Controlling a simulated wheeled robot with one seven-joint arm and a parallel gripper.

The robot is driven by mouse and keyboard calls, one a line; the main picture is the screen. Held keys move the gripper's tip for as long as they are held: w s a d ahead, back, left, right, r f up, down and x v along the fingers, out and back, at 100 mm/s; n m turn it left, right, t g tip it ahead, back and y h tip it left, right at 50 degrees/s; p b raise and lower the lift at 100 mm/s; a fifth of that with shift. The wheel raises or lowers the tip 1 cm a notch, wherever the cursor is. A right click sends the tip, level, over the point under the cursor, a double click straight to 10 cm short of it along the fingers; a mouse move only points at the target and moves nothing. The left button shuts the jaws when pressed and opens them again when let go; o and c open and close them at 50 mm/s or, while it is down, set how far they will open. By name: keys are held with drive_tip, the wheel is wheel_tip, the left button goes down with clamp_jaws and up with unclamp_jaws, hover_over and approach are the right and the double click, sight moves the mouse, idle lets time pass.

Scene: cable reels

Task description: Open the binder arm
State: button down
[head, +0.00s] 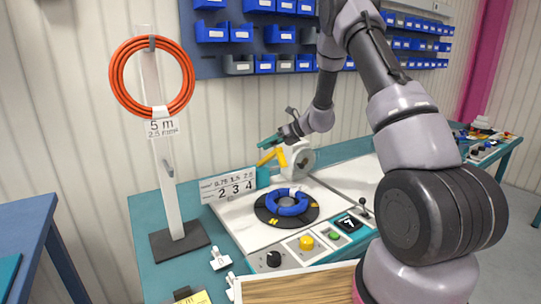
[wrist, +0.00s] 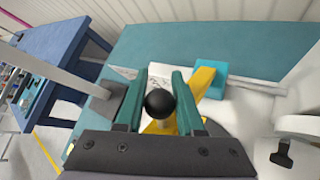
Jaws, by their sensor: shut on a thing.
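The yellow binder arm (head: 281,157) stands at the back of the white machine, beside a white round housing (head: 300,157). In the wrist view the yellow arm (wrist: 204,82) slants up to a teal block (wrist: 208,78). A black ball knob (wrist: 160,103) sits between my gripper's (wrist: 159,78) two teal fingers, with yellow below it. My gripper (head: 269,142) is shut on this knob. It reaches in from the right at the top of the yellow arm. The fingers hide part of the arm and its lower joint.
A blue cable coil (head: 287,203) lies on a dark turntable in front. A number board (head: 228,186) stands to the left, and a post with an orange coil (head: 118,76) further left.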

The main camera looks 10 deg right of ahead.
drive_tip(key=w+a+r+m+g+h, duration=0.1)
drive_tip(key=w+a+g, duration=0.3)
drive_tip(key=w, duration=0.8)
drive_tip(key=shift+w+a+m+g+h, duration=0.15)
drive_tip(key=shift+a+m+g+h, duration=0.35)
drive_tip(key=shift+h, duration=0.4)
drive_tip(key=c, duration=0.5)
unclamp_jaws()
drive_tip(key=shift+w+f, duration=0.1)
drive_tip(key=shift+c, duration=0.2)
drive_tip(key=v, duration=1.1)
drive_tip(key=shift+a, duration=0.15)
